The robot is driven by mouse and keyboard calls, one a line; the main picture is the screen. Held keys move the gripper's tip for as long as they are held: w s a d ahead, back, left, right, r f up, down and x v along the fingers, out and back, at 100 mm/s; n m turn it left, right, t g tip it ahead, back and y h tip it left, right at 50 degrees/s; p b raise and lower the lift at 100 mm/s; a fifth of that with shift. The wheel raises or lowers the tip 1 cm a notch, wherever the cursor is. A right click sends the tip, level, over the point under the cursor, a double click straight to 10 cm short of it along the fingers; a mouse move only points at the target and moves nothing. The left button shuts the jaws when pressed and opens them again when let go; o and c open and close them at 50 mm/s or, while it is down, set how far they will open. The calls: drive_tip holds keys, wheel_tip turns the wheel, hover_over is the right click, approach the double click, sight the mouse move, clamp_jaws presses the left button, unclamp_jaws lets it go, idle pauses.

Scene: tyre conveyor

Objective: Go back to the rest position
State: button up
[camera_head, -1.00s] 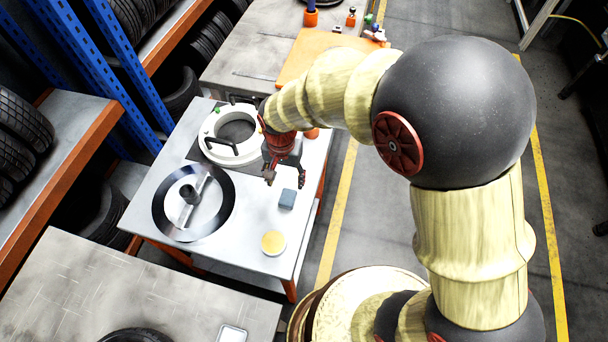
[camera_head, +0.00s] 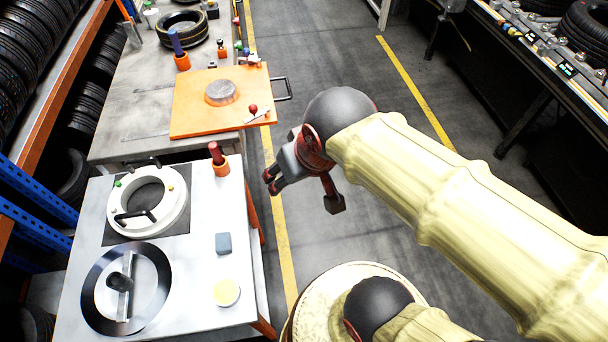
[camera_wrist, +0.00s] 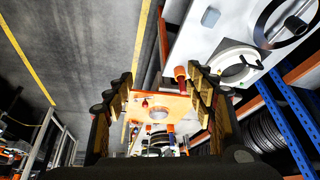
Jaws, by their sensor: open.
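My gripper (camera_head: 300,190) hangs over the floor to the right of the white table (camera_head: 190,302) in the head view, with nothing held. In the wrist view the fingers of my gripper (camera_wrist: 160,95) are spread wide with a clear gap between them. The arm stretches from the lower right toward the middle of the head view.

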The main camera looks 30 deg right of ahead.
drive_tip(key=shift+s+d+r, duration=0.2)
drive_tip(key=shift+s+d, duration=0.15)
drive_tip(key=shift+s, duration=0.2)
drive_tip(key=shift+s+d+r, duration=0.2)
drive_tip(key=shift+s+d, duration=0.1)
drive_tip(key=shift+s, duration=0.25)
wheel_tip(320, 180, down, 3)
drive_tip(key=b, duration=0.3)
